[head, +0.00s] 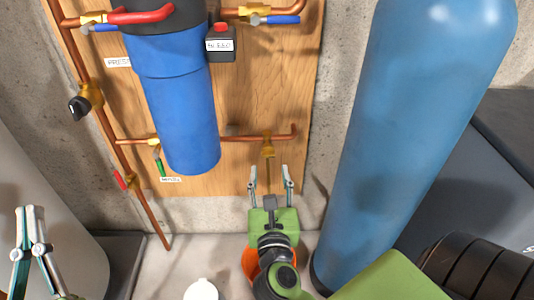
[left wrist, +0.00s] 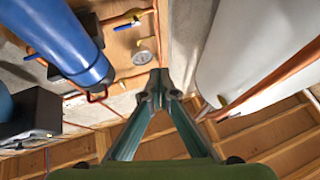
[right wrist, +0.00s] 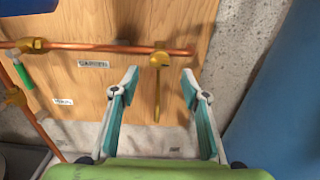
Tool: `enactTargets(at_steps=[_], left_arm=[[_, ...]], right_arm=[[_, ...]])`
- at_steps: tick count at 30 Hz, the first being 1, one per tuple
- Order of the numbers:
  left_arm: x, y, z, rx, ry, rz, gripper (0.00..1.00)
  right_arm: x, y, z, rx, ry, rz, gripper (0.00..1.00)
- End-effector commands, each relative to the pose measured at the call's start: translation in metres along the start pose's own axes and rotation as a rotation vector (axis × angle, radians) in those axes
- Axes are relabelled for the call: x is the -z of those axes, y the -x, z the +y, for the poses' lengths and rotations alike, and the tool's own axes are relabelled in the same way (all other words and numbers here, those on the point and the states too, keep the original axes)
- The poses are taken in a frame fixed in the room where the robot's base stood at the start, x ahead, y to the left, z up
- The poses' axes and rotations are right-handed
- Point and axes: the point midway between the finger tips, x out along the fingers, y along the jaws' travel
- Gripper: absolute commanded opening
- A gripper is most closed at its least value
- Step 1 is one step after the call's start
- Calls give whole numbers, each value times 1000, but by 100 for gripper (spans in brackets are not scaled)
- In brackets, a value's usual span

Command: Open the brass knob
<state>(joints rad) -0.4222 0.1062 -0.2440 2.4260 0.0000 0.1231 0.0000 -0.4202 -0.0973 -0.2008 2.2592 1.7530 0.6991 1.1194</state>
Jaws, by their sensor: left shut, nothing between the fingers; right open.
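The brass knob (head: 268,149) is a small brass fitting at the copper pipe low on the wooden panel, with a thin brass piece hanging down. In the right wrist view the brass knob (right wrist: 159,60) sits ahead, between the lines of the two fingers. My right gripper (head: 270,174) is open just below the fitting; its fingertips (right wrist: 159,77) flank the hanging piece, and I cannot tell whether they touch it. My left gripper (head: 33,210) is at the far left, away from the panel, shut and empty; its closed tips (left wrist: 159,76) show in the left wrist view.
A blue filter housing (head: 178,110) hangs left of the knob, and a tall blue tank (head: 400,130) stands close on the right. A green-handled valve (head: 160,165) and a red-handled valve (head: 122,181) are on the left pipes. An orange bucket (head: 252,264) is below my right gripper.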

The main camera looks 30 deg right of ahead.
Motion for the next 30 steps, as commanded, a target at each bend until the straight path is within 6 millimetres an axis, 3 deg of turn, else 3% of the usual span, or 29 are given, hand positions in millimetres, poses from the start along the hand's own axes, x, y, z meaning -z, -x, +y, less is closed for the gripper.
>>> enactTargets(at_steps=[6,12,25,29,30], left_arm=[[-2,0,0,0,-1,-9,0],[5,1,0,-1,1,29,0],[10,1,1,-2,1,50,0],[10,1,1,-2,2,49,0],[10,1,1,-2,2,48,0]], right_arm=[[-1,-48,0,0,2,-5,42],[0,-74,0,-1,3,-4,42],[0,-83,0,-1,3,-1,42],[0,-83,0,-1,3,-1,8],[0,-83,0,-1,3,-1,4]])
